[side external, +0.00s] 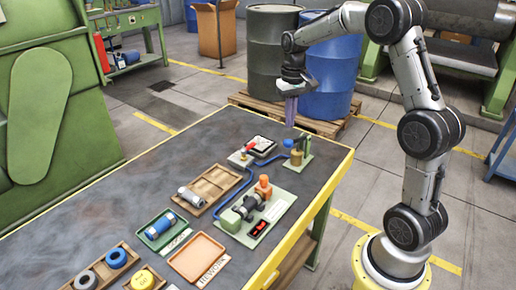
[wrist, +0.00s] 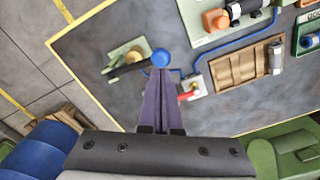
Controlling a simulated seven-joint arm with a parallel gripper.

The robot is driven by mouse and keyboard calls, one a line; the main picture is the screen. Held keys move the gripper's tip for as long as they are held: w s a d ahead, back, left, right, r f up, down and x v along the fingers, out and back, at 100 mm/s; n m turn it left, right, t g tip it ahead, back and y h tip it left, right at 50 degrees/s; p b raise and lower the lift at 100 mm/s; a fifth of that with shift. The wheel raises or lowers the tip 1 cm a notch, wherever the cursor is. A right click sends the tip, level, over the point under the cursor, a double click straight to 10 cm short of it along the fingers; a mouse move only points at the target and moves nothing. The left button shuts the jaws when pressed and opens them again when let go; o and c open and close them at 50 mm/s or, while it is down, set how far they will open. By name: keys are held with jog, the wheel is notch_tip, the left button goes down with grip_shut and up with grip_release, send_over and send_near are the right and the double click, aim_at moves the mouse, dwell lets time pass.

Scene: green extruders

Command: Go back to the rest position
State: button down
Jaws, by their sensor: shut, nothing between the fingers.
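My gripper (side external: 290,112) hangs in the air above the far end of the workbench (side external: 105,205), its purple fingers pointing down. In the wrist view the purple fingers (wrist: 164,75) are together with nothing between them. Below them are a small green stand with a blue knob (side external: 288,143) and a small plate with a red-handled valve (side external: 248,150). In the wrist view the fingertips overlap the picture of the blue knob (wrist: 160,57); I cannot tell the exact height gap there.
On the bench lie a green plate with an orange-capped machine (side external: 258,208), a wooden tray (side external: 213,187), a green tray (side external: 160,228), an orange tray (side external: 198,257) and a tray with rings (side external: 104,268). Blue and grey barrels (side external: 330,80) stand behind the bench. The air around my gripper is clear.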

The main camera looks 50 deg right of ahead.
jog(key=s+a+r+n+t, duration=0.35)
jog(key=s+a+r, duration=0.45)
jog(key=a+r, duration=0.5)
jog(key=s+a+f+n+t, duration=0.1)
jog(key=s+a+f, duration=0.1)
jog(key=s, duration=0.5)
jog(key=s+a+f+n+t, duration=0.1)
jog(key=s+a+f, duration=0.2)
jog(key=s, duration=0.4)
jog(key=shift+s+a+f, duration=0.3)
jog(key=shift+f, duration=0.25)
jog(key=shift+n, duration=0.25)
